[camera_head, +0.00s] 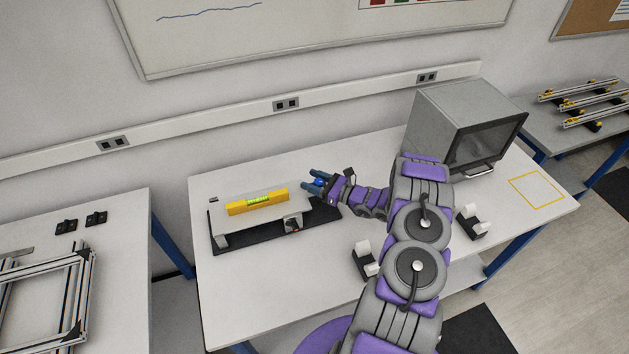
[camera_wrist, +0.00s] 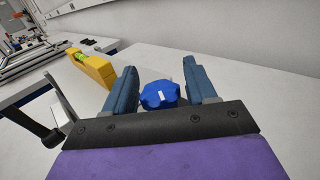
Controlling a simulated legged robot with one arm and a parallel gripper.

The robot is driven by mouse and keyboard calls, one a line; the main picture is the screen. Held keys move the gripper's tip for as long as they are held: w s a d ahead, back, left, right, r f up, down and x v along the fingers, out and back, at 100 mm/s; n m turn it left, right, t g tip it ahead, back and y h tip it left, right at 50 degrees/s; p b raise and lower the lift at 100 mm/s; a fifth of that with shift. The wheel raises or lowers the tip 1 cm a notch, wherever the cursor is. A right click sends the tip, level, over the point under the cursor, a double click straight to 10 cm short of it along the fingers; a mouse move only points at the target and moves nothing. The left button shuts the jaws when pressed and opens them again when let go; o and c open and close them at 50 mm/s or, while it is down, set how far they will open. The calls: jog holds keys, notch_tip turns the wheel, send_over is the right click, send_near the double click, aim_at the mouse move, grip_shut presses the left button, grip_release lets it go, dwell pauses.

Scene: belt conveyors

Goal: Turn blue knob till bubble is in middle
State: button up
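The blue knob (camera_wrist: 160,95) has a scalloped edge and a white mark on its face. It sits between the two fingers of my gripper (camera_wrist: 163,82) in the wrist view, with a small gap showing on each side, so the gripper is open around it. The knob (camera_head: 319,182) is small and partly covered by the fingers (camera_head: 316,178) in the head view. The yellow spirit level (camera_head: 243,204) lies on a platform over a black base (camera_head: 250,240), left of my gripper. Its green vial (camera_head: 258,200) shows, but the bubble is too small to place.
A grey box with a dark door (camera_head: 465,125) stands at the table's right rear. Small black-and-white stands (camera_head: 366,262) (camera_head: 472,222) are near my arm. A yellow square outline (camera_head: 538,190) marks clear table at right. Aluminium frames (camera_head: 45,300) lie on the left table.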

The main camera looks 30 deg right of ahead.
jog(key=shift+a, duration=0.15)
jog(key=shift+c, duration=1.4)
jog(key=shift+d, duration=0.3)
jog(key=c, duration=0.6)
jog(key=shift+a, duration=0.1)
jog(key=shift+m+t+h, duration=0.5)
jog(key=shift+m+h, duration=0.2)
jog(key=shift+h, duration=0.3)
jog(key=shift+f+m+h+b, duration=0.1)
jog(key=shift+m+h+b, duration=0.35)
jog(key=shift+h, duration=0.15)
jog(key=shift+d+m+t+h+b, duration=0.25)
jog(key=shift+m+h+b, duration=0.2)
jog(key=shift+m+h, duration=0.55)
jog(key=shift+d+m+t+h+b, duration=0.15)
jog(key=shift+m+t+h+b, duration=0.3)
jog(key=shift+h, duration=0.85)
jog(key=shift+d+m+g+h+p, duration=0.15)
jog(key=shift+m+g+h+p, duration=0.2)
jog(key=shift+m+h, duration=1.05)
jog(key=shift+d+m+g+h+p, duration=0.1)
jog(key=shift+m+g+h+p, duration=0.5)
jog(key=shift+h, duration=1.3)
jog(key=shift+d+m+h, duration=0.15)
jog(key=shift+m+h, duration=0.65)
jog(key=shift+h, duration=0.1)
jog(key=shift+s+f+g+h, duration=0.1)
jog(key=shift+g+h, duration=0.15)
jog(key=shift+h, duration=0.05)
